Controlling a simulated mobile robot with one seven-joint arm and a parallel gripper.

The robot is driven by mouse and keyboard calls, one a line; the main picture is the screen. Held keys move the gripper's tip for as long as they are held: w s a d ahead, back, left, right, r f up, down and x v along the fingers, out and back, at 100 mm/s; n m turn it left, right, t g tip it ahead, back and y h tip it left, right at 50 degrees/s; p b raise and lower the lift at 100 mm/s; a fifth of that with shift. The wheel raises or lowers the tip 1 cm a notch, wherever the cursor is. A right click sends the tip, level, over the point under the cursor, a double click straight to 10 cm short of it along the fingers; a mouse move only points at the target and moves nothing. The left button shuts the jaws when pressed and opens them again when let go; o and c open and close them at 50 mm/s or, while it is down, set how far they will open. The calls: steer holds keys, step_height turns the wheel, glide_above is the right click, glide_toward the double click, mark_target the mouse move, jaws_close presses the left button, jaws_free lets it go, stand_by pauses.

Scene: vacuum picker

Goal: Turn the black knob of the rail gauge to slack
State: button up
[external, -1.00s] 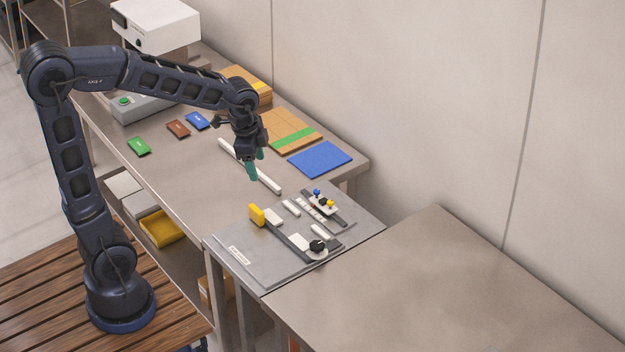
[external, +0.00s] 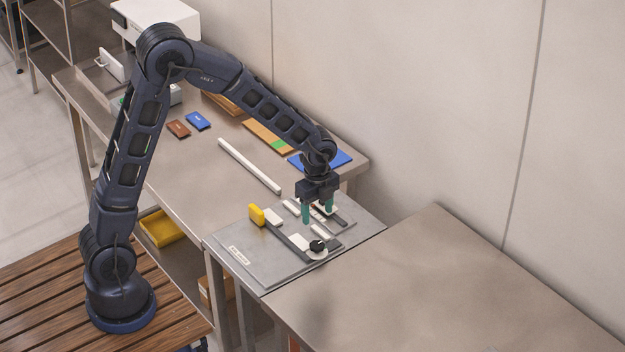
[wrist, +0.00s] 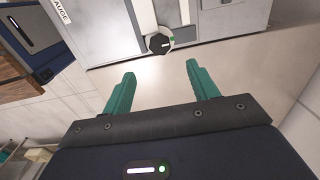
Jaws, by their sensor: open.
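The black knob (external: 317,245) sits on a white round base at the front right end of the rail gauge, a grey plate (external: 250,272) with a dark rail. My gripper (external: 317,215) is open and empty, fingers pointing down, above the back part of the plate. In the wrist view its teal fingers (wrist: 160,80) are wide apart and clear of the knob.
A yellow block (external: 256,214) and white blocks stand on the plate's rail. A long white bar (external: 249,166) lies on the bench behind. A blue sheet (external: 340,157) lies at the back. The bench at the right (external: 430,280) is bare.

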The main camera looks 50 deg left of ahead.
mark_target(317, 244)
step_height(317, 244, down, 11)
steer(key=shift+r, duration=0.15)
stand_by(0.4)
steer(key=c, duration=1)
